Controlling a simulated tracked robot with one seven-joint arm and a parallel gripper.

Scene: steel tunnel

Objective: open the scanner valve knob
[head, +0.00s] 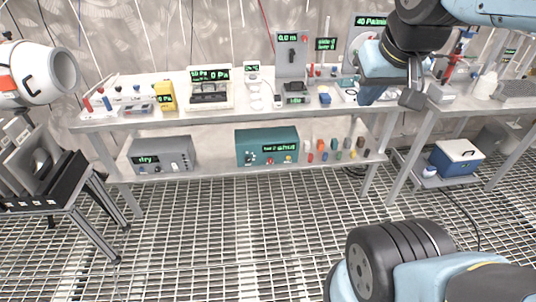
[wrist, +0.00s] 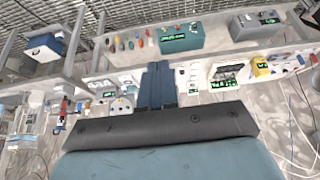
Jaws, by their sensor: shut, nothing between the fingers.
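I cannot single out a part marked as the scanner valve knob. A teal box (head: 266,147) on the lower shelf has a green display that seems to end in "shut", with small coloured knobs below it; in the wrist view it shows upside down (wrist: 182,40). My gripper (head: 371,94) hangs over the right part of the bench top, well above and to the right of the teal box. In the wrist view my gripper's dark blue fingers (wrist: 158,70) are together and empty, apart from everything around them.
The upper bench (head: 150,119) carries several instruments, including a yellow meter (head: 165,96) and a tall grey panel (head: 291,56). A grey box (head: 162,154) and several coloured bottles (head: 335,148) share the lower shelf. A blue cooler (head: 457,158) stands right. The grating floor in front is clear.

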